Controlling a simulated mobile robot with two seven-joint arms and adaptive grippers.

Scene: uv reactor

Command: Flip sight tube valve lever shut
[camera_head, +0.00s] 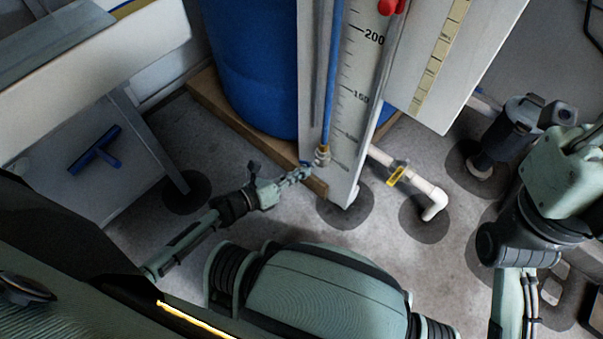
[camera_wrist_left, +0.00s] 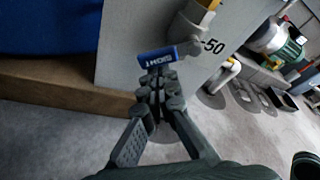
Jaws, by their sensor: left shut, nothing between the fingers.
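The sight tube valve lever (camera_wrist_left: 158,57) is a blue handle with white lettering that reads SIGHT. It sticks out from a grey valve body (camera_wrist_left: 191,28) on the scale board in the left wrist view. In the head view the valve (camera_head: 322,154) sits at the foot of the sight tube (camera_head: 333,80), which is filled with blue. My left gripper (camera_head: 298,174) is shut and empty. In the left wrist view its fingertips (camera_wrist_left: 160,82) are just below the lever; I cannot tell whether they touch it.
A blue tank (camera_head: 245,70) stands on a wooden base (camera_head: 222,110) behind the scale board (camera_head: 362,75). A white pipe (camera_head: 425,187) with a yellow-handled valve (camera_head: 397,176) runs low to the right. A dark pump (camera_head: 497,135) stands farther right. Grey floor lies clear around the board's foot.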

